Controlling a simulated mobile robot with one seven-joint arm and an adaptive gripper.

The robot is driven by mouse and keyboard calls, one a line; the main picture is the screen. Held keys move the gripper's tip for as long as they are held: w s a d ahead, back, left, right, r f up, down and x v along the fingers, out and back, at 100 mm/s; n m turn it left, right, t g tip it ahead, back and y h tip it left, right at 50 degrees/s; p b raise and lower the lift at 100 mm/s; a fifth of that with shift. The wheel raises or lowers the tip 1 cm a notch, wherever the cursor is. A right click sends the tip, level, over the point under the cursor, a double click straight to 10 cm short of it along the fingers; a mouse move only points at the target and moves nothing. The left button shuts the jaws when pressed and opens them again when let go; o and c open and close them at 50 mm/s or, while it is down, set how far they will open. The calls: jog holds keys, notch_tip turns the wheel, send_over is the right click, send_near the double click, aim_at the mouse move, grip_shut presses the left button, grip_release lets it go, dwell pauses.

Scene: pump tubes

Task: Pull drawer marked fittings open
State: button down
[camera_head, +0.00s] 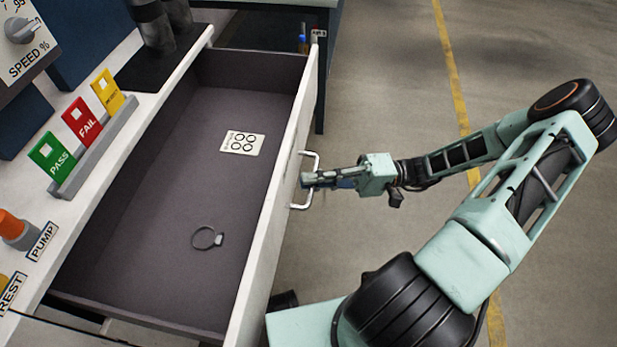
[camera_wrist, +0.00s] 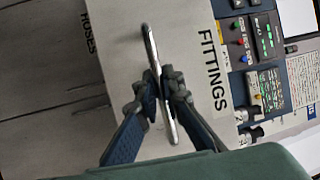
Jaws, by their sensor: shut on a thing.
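The fittings drawer (camera_head: 262,255) stands well out from the bench in the head view, its dark inside open to sight. Its front, with the FITTINGS label (camera_wrist: 213,72), fills the middle of the wrist view. My gripper (camera_head: 308,180) is at the drawer's outer face, shut on the metal bar handle (camera_wrist: 151,45). In the wrist view its fingers (camera_wrist: 161,92) close on the handle from both sides. Inside the drawer lie a ring clamp (camera_head: 206,238) and a white card with black rings (camera_head: 242,143).
The bench top (camera_head: 100,195) carries green, red and yellow cards in a grey holder (camera_head: 95,148), with an orange knob (camera_head: 14,226) nearby. A drawer front marked HOSES (camera_wrist: 60,60) is beside the fittings front. Open floor (camera_head: 390,100) lies right of the drawer.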

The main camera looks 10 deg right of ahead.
jog(key=shift+w, duration=0.1)
jog(key=c, duration=2)
grip_release()
jog(key=shift+c, duration=0.2)
jog(key=shift+d, duration=0.1)
jog(key=d+f, duration=0.2)
jog(key=d, duration=0.9)
jog(key=shift+d, duration=0.3)
jog(key=shift+f, duration=0.1)
